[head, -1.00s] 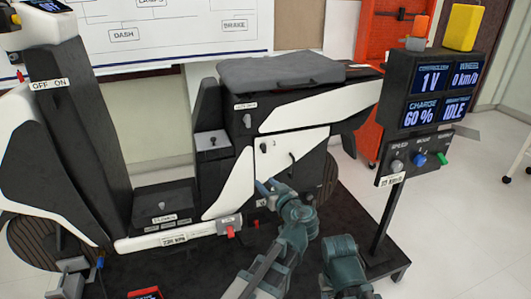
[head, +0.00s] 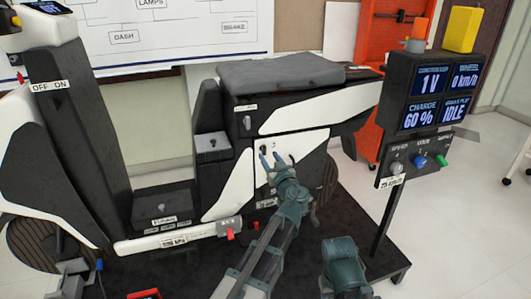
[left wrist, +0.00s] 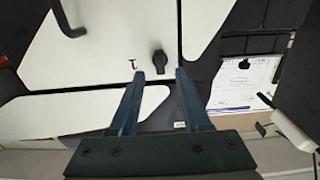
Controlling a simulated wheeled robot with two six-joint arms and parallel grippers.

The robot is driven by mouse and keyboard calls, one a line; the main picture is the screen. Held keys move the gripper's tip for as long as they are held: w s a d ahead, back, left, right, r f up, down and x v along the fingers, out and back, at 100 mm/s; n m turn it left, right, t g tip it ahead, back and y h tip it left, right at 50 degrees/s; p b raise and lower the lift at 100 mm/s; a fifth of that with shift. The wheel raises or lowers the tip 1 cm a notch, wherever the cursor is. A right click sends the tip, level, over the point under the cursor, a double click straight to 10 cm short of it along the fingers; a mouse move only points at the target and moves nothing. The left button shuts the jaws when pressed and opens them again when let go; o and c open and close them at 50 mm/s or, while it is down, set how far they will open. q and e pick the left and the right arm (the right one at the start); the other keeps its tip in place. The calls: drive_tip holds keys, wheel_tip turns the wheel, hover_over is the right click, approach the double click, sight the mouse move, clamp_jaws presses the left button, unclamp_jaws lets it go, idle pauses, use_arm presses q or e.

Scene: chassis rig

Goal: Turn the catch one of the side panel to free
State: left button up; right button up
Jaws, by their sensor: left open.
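The white side panel (head: 304,143) is on the scooter's flank below the seat. Catch one is a small dark knob (head: 262,147) near its upper left corner. In the left wrist view the dark catch (left wrist: 159,62) stands on the white panel (left wrist: 95,75), beside a small printed 1. My left gripper (head: 270,156) is open in front of the panel, just below the catch. In the left wrist view its two fingertips (left wrist: 160,74) lie to either side of the catch's line, with nothing between them. I cannot tell how far the tips are from the panel. My right gripper is not in view.
A display post (head: 397,150) with screens and knobs stands to the right. The seat (head: 280,72) is above the panel and a red-tipped part (head: 230,236) is below left. A dark bent handle (left wrist: 70,20) shows in the left wrist view.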

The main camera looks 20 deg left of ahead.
sight(265, 151)
use_arm(q)
drive_tip(key=shift+x, duration=2.25)
clamp_jaws()
